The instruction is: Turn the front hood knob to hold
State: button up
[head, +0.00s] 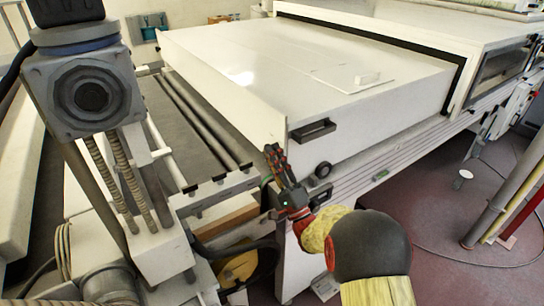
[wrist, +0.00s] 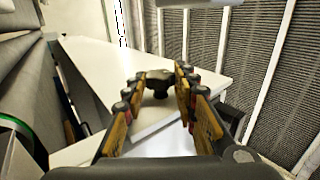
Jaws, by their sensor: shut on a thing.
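The large white hood (head: 300,62) covers the conveyor in the head view. My gripper (head: 274,158) is at its near left corner, with its fingers pointing up. In the wrist view, a black knob (wrist: 157,83) stands out from a white panel (wrist: 100,66). The fingers of my gripper (wrist: 159,75) are on either side of it and shut on it. In the head view my fingers hide this knob, and its marking or setting cannot be read.
A black handle (head: 312,129) is on the hood face just above the second knob. The conveyor rollers (head: 200,125) lie left of the hood. A yellow and red post (head: 515,200) stands at the right. The reddish floor (head: 440,225) between is mostly open, with a cable.

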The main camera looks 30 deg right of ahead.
jog(key=shift+f, duration=0.15)
jog(key=o, duration=1.2)
jog(key=shift+c, duration=0.2)
jog(key=v, duration=1.1)
jog(key=shift+s+f, duration=0.2)
jog(key=shift+s, duration=0.15)
